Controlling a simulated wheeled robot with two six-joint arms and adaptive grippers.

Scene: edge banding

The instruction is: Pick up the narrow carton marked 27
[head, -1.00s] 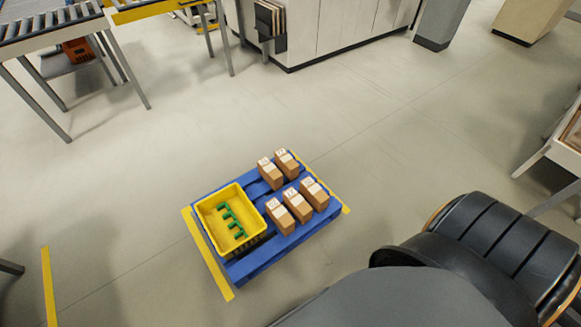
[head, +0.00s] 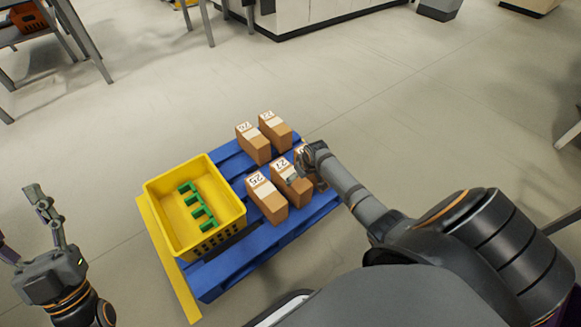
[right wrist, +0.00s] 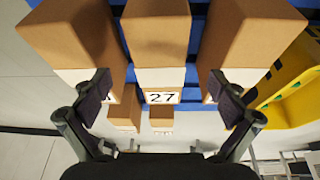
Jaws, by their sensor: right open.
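The narrow carton marked 27 (head: 291,184) is brown with a white label strip. It stands upright in the front row on a blue pallet (head: 275,236), between the carton marked 25 (head: 267,199) and another carton partly hidden by my right gripper. My right gripper (head: 303,168) is open at the top of the 27 carton. In the right wrist view, the 27 carton (right wrist: 156,35) is centred between the spread fingers (right wrist: 160,90), with its label facing the camera; contact cannot be told. My left gripper (head: 20,214) is open and empty, left of the pallet.
Cartons marked 26 (head: 254,144) and 22 (head: 275,131) stand in the back row. A yellow crate (head: 158,215) with green pieces (head: 198,205) sits on the pallet's left side. The floor beyond the pallet is clear up to the cabinets (head: 320,17).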

